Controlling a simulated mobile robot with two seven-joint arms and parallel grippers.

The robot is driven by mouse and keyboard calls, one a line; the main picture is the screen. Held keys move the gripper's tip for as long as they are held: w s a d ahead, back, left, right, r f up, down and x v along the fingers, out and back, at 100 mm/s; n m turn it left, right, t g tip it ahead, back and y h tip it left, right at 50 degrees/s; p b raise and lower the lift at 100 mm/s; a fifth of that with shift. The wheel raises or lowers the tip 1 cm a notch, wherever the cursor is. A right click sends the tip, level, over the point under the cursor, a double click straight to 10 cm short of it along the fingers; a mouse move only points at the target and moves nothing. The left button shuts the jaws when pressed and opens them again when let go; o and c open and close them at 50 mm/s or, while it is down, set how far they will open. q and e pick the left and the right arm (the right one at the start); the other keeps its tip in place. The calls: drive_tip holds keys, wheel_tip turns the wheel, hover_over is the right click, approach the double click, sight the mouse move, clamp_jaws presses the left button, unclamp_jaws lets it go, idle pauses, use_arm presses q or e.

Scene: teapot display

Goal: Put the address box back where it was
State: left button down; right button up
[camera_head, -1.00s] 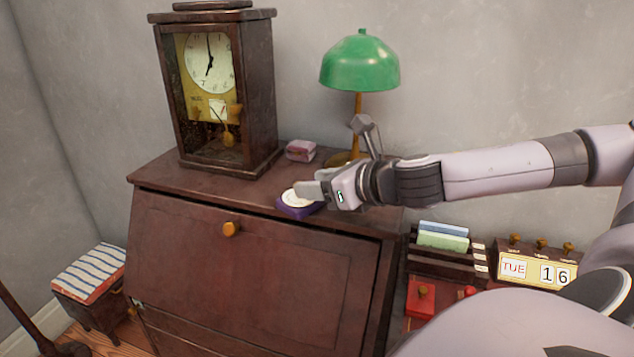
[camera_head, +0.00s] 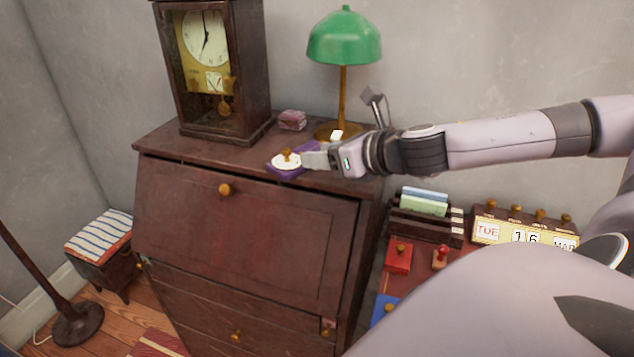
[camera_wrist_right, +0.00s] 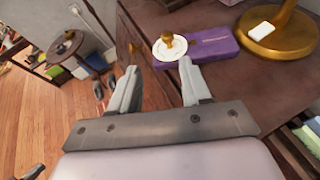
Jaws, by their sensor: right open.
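No box in view carries a label I can read as the address box. A flat purple box (camera_wrist_right: 215,42) lies on the brown desk top (camera_wrist_right: 285,90). A white disc with a gold knob (camera_head: 286,164) sits at its left end; the disc also shows in the right wrist view (camera_wrist_right: 169,48). My right gripper (camera_head: 306,158) is beside the disc on its right and hides part of the purple box. My left gripper is not in view.
A clock (camera_head: 238,75) and a small pink box (camera_head: 292,120) stand behind. A green lamp (camera_head: 345,40) stands close behind my gripper, a small white piece (camera_wrist_right: 262,27) on its base. Right and lower are a card rack (camera_head: 425,212), red box (camera_head: 398,257) and calendar (camera_head: 485,230).

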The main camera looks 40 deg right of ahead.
drive_tip(key=s+a+f+m+g+y, duration=0.15)
drive_tip(key=a+f+m+y, duration=0.25)
drive_tip(key=a+f+m, duration=1.2)
drive_tip(key=s+a+f+m+g+h, duration=0.1)
drive_tip(key=s+a+f+m+h, duration=0.2)
drive_tip(key=s+f+m, duration=1.1)
wheel_tip(320, 180, down, 3)
drive_tip(key=m, duration=0.4)
drive_tip(key=shift+s+f, duration=0.15)
drive_tip(key=shift+s, duration=0.15)
drive_tip(key=shift+a+g, duration=0.1)
drive_tip(key=shift+g, duration=0.15)
